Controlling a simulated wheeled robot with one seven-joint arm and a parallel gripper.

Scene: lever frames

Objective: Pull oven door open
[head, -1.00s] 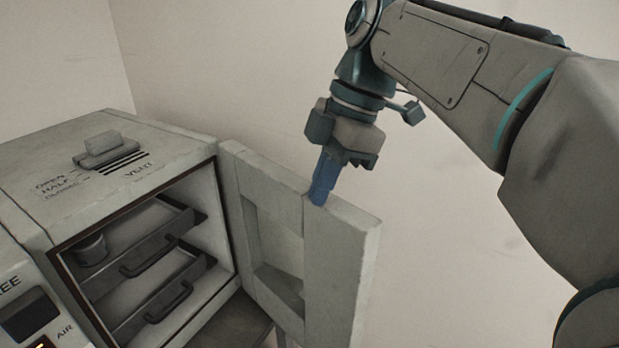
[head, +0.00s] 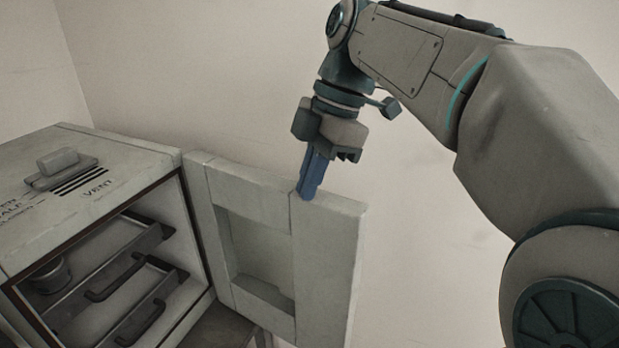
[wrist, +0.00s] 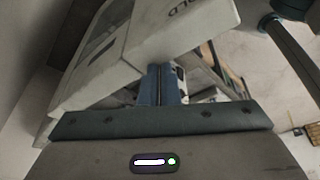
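The oven (head: 120,160) is a pale grey box at the left in the head view. Its door (head: 328,262) stands wide open, swung out to the right from the hinge side, with a recessed panel in its inner face. My gripper (head: 308,192) points down at the door's top edge, with its blue fingers touching or just behind it. In the wrist view the blue fingers (wrist: 158,85) look close together, by the pale door. Their tips are partly hidden, so I cannot tell whether they grip anything.
Inside the oven are two pull-out trays with dark handles (head: 118,278) and a small round pot (head: 48,275). A vent slider (head: 62,168) sits on the oven top. Bare wall is behind; the space right of the door looks free.

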